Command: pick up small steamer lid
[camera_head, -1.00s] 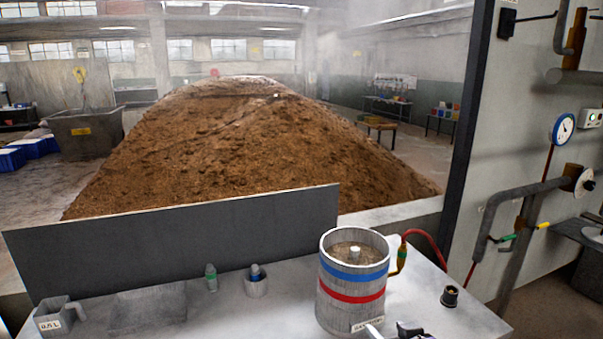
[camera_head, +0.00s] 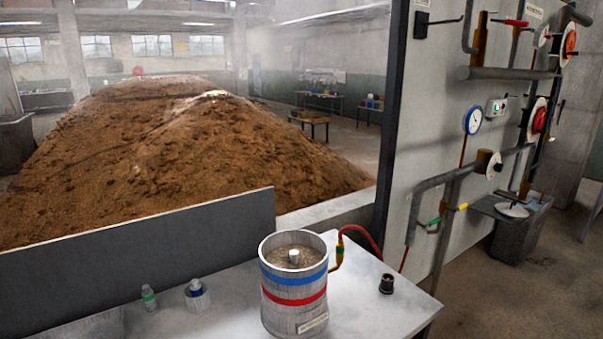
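The small steamer (camera_head: 294,291) is a pale metal cylinder with a blue and a red band. It stands upright on the light table. Inside its rim is a brownish, grainy-looking surface with a short white knob or tube (camera_head: 294,256) at its middle. I cannot tell whether this is a recessed lid or grain around a tube. No separate lid is clearly seen on the table. Neither of my grippers is in view.
A red hose (camera_head: 364,236) joins the steamer's right side. A black fitting (camera_head: 386,284) stands to its right. A green-capped bottle (camera_head: 149,299) and a blue-and-white item (camera_head: 196,296) stand left. A dark panel (camera_head: 140,252) edges the table before a brown heap (camera_head: 190,150).

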